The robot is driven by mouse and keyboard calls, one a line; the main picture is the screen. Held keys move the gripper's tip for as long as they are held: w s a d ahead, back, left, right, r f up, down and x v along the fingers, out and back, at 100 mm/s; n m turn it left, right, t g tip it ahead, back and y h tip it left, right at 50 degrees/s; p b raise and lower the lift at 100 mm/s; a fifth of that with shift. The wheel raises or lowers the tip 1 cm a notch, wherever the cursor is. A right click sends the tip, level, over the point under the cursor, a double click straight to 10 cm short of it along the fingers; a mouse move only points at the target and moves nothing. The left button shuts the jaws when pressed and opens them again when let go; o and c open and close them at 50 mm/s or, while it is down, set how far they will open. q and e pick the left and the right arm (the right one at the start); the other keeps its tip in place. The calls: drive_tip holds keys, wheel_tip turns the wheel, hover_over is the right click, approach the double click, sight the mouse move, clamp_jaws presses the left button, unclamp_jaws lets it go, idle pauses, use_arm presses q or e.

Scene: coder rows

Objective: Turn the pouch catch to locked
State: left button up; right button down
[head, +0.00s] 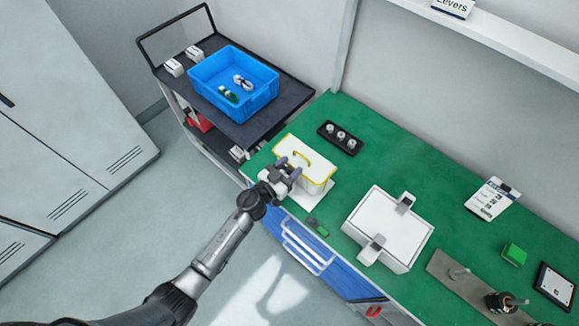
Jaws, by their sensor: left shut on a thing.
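The pouch (316,166) is a white box with yellow edging and a yellow handle on its lid. It stands on a white plate at the left end of the green bench. My left gripper (289,168) is at the pouch's near left side, shut on what appears to be its catch. The fingers hide the catch, so I cannot tell which way it is turned. My right gripper is out of view.
A dark cart (270,121) with a blue crate (262,96) stands behind left.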

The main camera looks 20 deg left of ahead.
use_arm(q)
drive_tip(key=shift+w+a+r+m+g+h+p, duration=0.1)
drive_tip(key=shift+m+g+h+p, duration=0.45)
drive_tip(key=shift+h, duration=0.4)
drive_tip(key=shift+r+m+g+h+p, duration=0.1)
drive_tip(key=shift+m+g+h+p, duration=0.2)
drive_tip(key=shift+m+h, duration=0.55)
drive_tip(key=shift+f+m+g+h, duration=0.15)
drive_tip(key=shift+m+g+h, duration=0.65)
drive_tip(key=shift+h, duration=0.3)
drive_tip(key=shift+f+m+g+h, duration=0.1)
drive_tip(key=shift+m+g+h, duration=0.8)
drive_tip(key=shift+g+h, duration=0.2)
drive_tip(key=shift+f+m+g+h+b, duration=0.1)
drive_tip(key=shift+m+g+h+b, duration=0.75)
drive_tip(key=shift+g, duration=0.3)
drive_tip(key=m+g+b, duration=0.3)
drive_tip(key=g+b, duration=0.1)
drive_tip(key=m+g+h+b, duration=0.1)
drive_tip(key=m+g+b, duration=0.2)
drive_tip(key=g+b, duration=0.1)
drive_tip(key=m+g+h+b, duration=0.1)
drive_tip(key=m+g+b, duration=0.2)
drive_tip(key=g+b, duration=0.2)
drive_tip(key=shift+f, duration=0.1)
drive_tip(key=shift+m+g+y+b, duration=0.25)
drive_tip(key=shift+m+g+b, duration=0.3)
drive_tip(key=shift+g+b, duration=0.5)
drive_tip(key=shift+r, duration=0.25)
drive_tip(key=o, duration=0.9)
